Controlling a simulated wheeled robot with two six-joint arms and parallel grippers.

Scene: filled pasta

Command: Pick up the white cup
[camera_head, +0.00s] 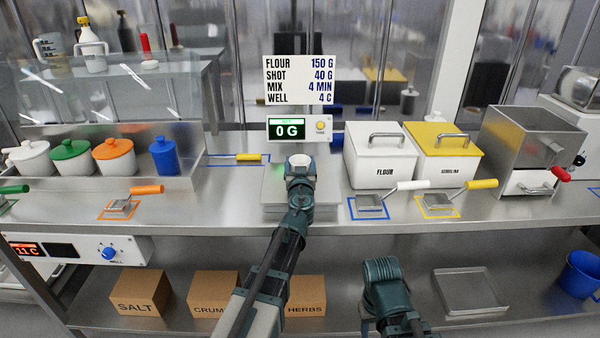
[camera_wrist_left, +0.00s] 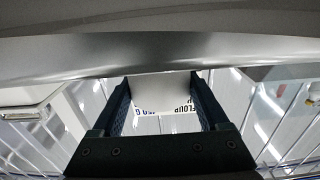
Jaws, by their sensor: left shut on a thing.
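The white cup (camera_head: 300,160) stands over the steel scale plate below the 0 G display, in the middle of the counter in the head view. My left gripper (camera_head: 300,172) reaches it from the front and hides its lower part, so I cannot tell whether it touches the plate. In the left wrist view the cup (camera_wrist_left: 160,88) is a pale shape between the two dark fingers of my left gripper (camera_wrist_left: 162,100), which is shut on it. My right gripper (camera_head: 382,270) is low in front of the counter; its fingers are not clear.
The scale plate (camera_head: 272,190) lies under the left gripper. White flour (camera_head: 380,165) and yellow-lidded semolina bins (camera_head: 443,160) stand to the right, with scoops (camera_head: 369,206) in front. Lidded pots (camera_head: 113,160) stand at left. Cardboard boxes (camera_head: 138,294) sit on the lower shelf.

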